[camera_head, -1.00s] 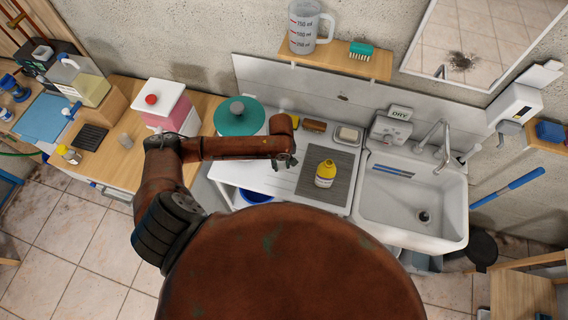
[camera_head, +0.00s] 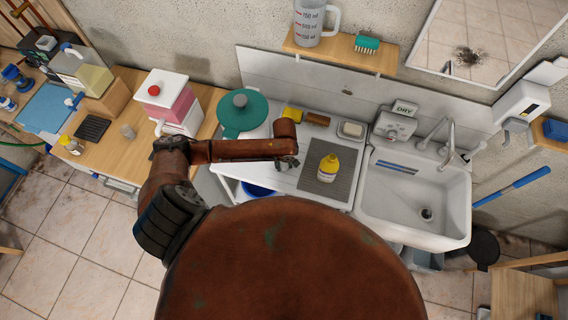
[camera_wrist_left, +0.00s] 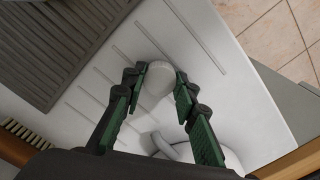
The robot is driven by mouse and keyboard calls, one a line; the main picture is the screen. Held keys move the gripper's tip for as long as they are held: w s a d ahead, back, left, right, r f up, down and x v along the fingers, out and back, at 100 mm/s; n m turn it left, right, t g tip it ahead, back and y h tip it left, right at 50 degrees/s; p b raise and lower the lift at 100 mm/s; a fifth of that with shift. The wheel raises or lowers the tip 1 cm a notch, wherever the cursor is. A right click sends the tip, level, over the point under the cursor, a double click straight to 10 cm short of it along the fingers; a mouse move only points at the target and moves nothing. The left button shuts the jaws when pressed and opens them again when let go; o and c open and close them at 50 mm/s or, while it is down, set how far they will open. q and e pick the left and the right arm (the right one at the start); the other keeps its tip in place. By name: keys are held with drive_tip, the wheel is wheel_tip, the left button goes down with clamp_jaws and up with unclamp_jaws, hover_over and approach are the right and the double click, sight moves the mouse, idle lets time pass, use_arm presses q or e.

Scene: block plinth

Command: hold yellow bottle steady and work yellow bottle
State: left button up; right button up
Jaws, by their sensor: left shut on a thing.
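The yellow bottle (camera_head: 328,169) has a white label and stands upright on a dark grey ribbed mat (camera_head: 318,186) beside the sink. My left gripper (camera_head: 290,163) is just left of the bottle, apart from it. In the left wrist view, its green-padded fingers (camera_wrist_left: 158,84) are closed around a small whitish rounded thing (camera_wrist_left: 157,78), which I cannot identify. The bottle does not show in that view, though the ribbed mat (camera_wrist_left: 50,45) does. My right gripper is not in view.
The sink (camera_head: 402,203) with its tap is right of the mat. A teal lidded pot (camera_head: 242,113), a brown-handled yellow item (camera_head: 305,116) and a soap dish (camera_head: 352,130) are behind. A pink-and-white container (camera_head: 170,103) stands left. A shelf (camera_head: 338,55) overhangs the back.

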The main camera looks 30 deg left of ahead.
use_arm(q)
drive_tip(key=shift+f, duration=0.15)
drive_tip(key=o, duration=1)
drive_tip(key=shift+o, duration=1.2)
wheel_tip(320, 180, up, 12)
